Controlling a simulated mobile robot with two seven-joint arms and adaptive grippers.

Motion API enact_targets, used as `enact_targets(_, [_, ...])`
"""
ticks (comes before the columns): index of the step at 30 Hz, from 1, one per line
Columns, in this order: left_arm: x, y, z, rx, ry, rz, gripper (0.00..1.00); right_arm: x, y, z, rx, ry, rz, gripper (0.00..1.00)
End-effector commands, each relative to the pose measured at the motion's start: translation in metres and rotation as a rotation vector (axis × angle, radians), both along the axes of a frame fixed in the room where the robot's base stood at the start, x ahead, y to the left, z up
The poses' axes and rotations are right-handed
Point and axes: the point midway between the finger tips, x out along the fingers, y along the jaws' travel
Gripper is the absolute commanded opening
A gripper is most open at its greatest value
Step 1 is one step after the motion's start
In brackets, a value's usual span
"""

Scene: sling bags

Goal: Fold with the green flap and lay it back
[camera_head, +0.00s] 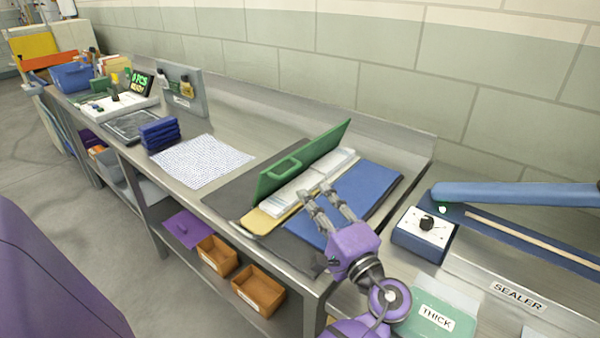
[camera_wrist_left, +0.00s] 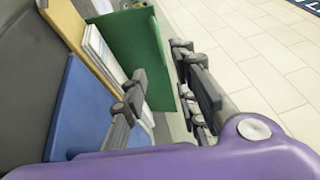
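The green flap (camera_head: 312,158), with a handle loop on its face, stands raised and tilted along a stack of white sheets (camera_head: 318,180) on a tan board (camera_head: 262,221). A blue panel (camera_head: 368,188) lies flat to the right of the stack. My left gripper (camera_head: 318,193) is open and empty-looking above the stack and blue panel, close to the flap. In the left wrist view the green flap (camera_wrist_left: 130,45) appears near and partly between the spread fingers (camera_wrist_left: 165,85); contact cannot be told. My right gripper is not in view.
A dark grey mat (camera_head: 235,192) lies under the work. A sealer (camera_head: 510,290) with a blue arm stands at right. Wooden bins (camera_head: 258,288) sit on the shelf below.

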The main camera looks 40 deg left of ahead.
Motion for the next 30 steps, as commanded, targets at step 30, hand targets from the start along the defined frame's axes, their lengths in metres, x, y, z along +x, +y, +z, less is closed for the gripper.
enact_targets(30, [0.054, 0.102, 0.018, 0.001, -0.002, -0.003, 0.27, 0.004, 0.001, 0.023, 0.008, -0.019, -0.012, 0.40])
